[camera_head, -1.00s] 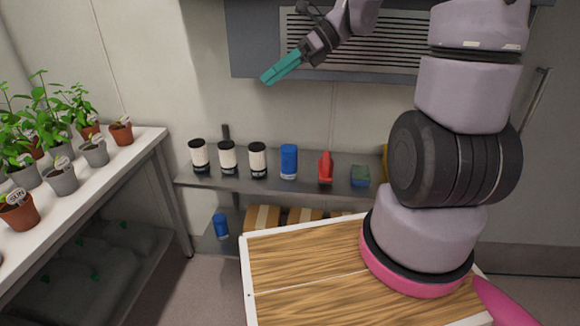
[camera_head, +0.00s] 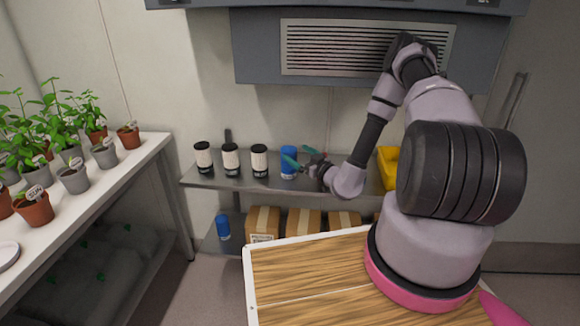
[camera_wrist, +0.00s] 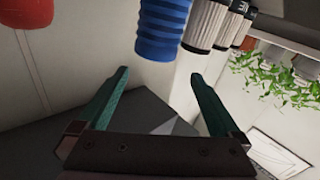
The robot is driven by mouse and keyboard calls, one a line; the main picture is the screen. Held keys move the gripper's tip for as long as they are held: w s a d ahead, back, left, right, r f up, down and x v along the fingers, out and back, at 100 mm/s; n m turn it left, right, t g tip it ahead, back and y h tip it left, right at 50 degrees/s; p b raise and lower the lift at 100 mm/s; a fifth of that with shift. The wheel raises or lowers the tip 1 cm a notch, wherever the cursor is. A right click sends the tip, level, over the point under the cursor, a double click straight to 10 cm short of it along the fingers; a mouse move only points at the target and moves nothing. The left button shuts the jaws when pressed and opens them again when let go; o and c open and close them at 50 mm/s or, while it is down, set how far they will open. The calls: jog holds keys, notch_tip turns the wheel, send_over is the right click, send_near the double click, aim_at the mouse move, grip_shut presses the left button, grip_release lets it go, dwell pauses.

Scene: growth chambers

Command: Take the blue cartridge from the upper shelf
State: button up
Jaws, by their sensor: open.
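The blue cartridge (camera_head: 288,160) stands upright on the upper shelf (camera_head: 225,181), to the right of several white cartridges with black caps. My gripper (camera_head: 300,157) is at the cartridge's right side, with its green fingers spread and pointing toward it. In the wrist view the blue cartridge (camera_wrist: 162,28) is ahead of the open fingers (camera_wrist: 160,82), near the top edge of the picture, and nothing is between the fingers.
White cartridges (camera_head: 230,159) stand left of the blue one. A red object (camera_wrist: 30,28) is on its other side. A second blue cartridge (camera_head: 222,227) and cardboard boxes (camera_head: 263,222) are on the lower shelf. A plant bench (camera_head: 105,190) is at left.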

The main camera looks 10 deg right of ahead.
aim_at(294, 156)
jog(key=f+m, duration=0.1)
jog(key=d+f+m+h, duration=0.1)
jog(key=shift+s+f+h, duration=0.2)
jog(key=shift+f+h, duration=0.1)
jog(key=x, duration=0.5)
jog(key=shift+w, duration=0.1)
jog(key=x, duration=0.4)
jog(key=shift+a+r, duration=0.25)
jog(key=shift+w+a, duration=0.15)
jog(key=shift+w, duration=0.4)
jog(key=c, duration=1.4)
